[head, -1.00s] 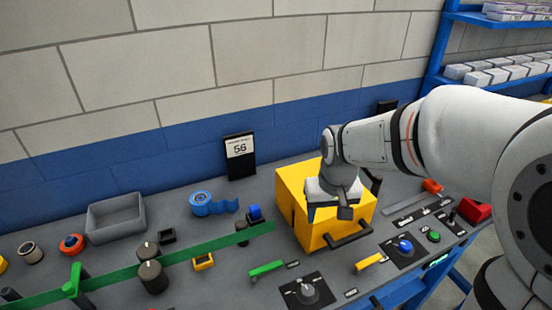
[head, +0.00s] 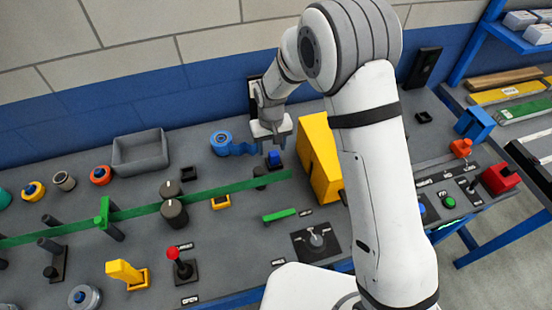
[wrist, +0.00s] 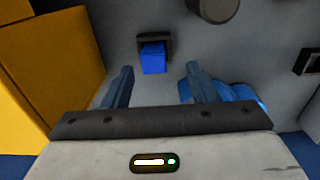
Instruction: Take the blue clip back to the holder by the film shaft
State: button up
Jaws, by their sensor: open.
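The blue clip (head: 274,158) stands at a small dark holder left of the yellow box. In the wrist view the blue clip (wrist: 153,59) shows against this dark holder (wrist: 167,43); how deep it sits cannot be told. My gripper (head: 271,141) is open and empty above the clip, pointing down. In the wrist view the clip lies just beyond the gap between the fingertips (wrist: 160,76). A dark shaft (head: 260,175) stands by the end of the green film (head: 235,187). Another small dark holder (head: 188,174) lies farther left and looks empty.
The yellow box (head: 318,158) stands close on the right of my gripper. Dark knobbed rollers (head: 173,213) stand along the film. The wall is close behind.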

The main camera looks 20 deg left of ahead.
aim_at(274, 153)
jog(key=f, duration=0.1)
jog(key=f+b, duration=0.1)
jog(key=f, duration=0.3)
jog(key=shift+w+d+b, duration=0.25)
jog(key=shift+w+b, duration=0.1)
jog(key=shift+c, duration=0.5)
jog(key=c, duration=1)
jog(key=shift+r, duration=0.1)
notch_tip(274, 153, up, 10)
jog(key=p, duration=0.4)
jog(key=shift+p, duration=0.35)
jog(key=shift+r, duration=0.45)
